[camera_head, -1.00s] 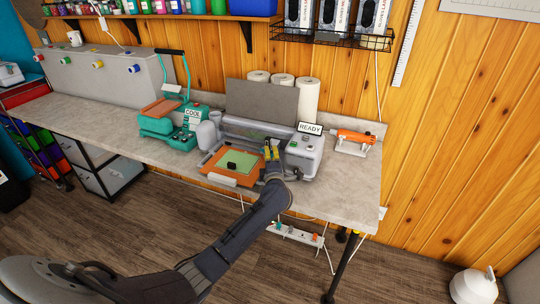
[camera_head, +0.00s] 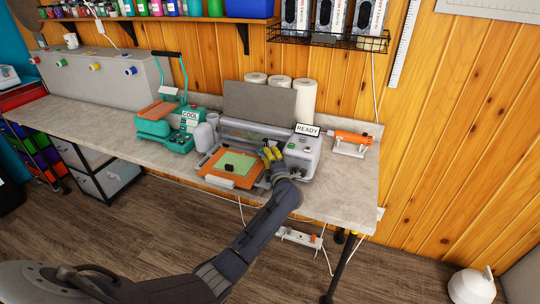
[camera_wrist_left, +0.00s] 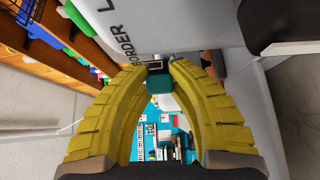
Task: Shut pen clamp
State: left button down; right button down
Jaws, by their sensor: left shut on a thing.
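The grey cutting machine (camera_head: 300,150) stands on the bench with a READY sign (camera_head: 307,130) on top. An orange mat (camera_head: 211,167) with a green sheet (camera_head: 240,159) lies at its front, with a small black item (camera_head: 229,168) on it. My left gripper (camera_head: 270,153) reaches the machine's front, right of the sheet. In the left wrist view its yellow fingers (camera_wrist_left: 162,66) bow around a small dark-and-teal part (camera_wrist_left: 160,83) and are shut on it. Whether this part is the pen clamp I cannot tell; the fingers hide the clamp in the head view. My right gripper is out of view.
A teal heat press (camera_head: 165,127) with a COOL sign is left of the machine. White rolls (camera_head: 304,100) stand behind it. An orange tool (camera_head: 352,138) on a stand is to the right. The bench (camera_head: 335,185) is clear at the front right corner.

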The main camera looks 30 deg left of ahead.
pick_arm(q)
jog(key=c, duration=1.1)
grip_release()
jog(key=shift+c, duration=0.2)
jog(key=v, duration=1.2)
jog(key=shift+o, duration=0.2)
